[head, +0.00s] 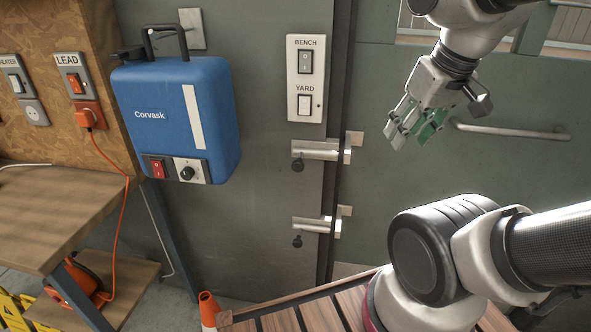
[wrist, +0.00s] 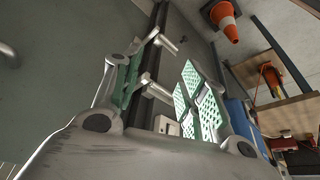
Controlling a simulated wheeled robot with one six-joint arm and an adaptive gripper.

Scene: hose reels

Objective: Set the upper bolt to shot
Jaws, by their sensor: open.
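The upper bolt (head: 316,150) is a pale metal slide bolt on the grey panel. Its dark knob (head: 297,165) hangs near the bolt's left end. A bracket (head: 354,140) stands at its right, across the dark upright; I cannot tell whether the bar enters it. The lower bolt (head: 312,225) looks alike, its knob (head: 297,242) also at the left. My gripper (head: 413,128) is open and empty, right of the upper bolt and slightly higher, apart from it. In the wrist view, the upper bolt (wrist: 150,88) shows beyond the green finger pads of my gripper (wrist: 160,92).
A switch plate (head: 291,80) marked BENCH and YARD sits above the upper bolt. A blue Corvask container (head: 180,120) hangs to the left. A handle bar (head: 510,132) is on the right-hand panel. An orange cone (head: 208,308) stands low, beside wooden slats (head: 280,320).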

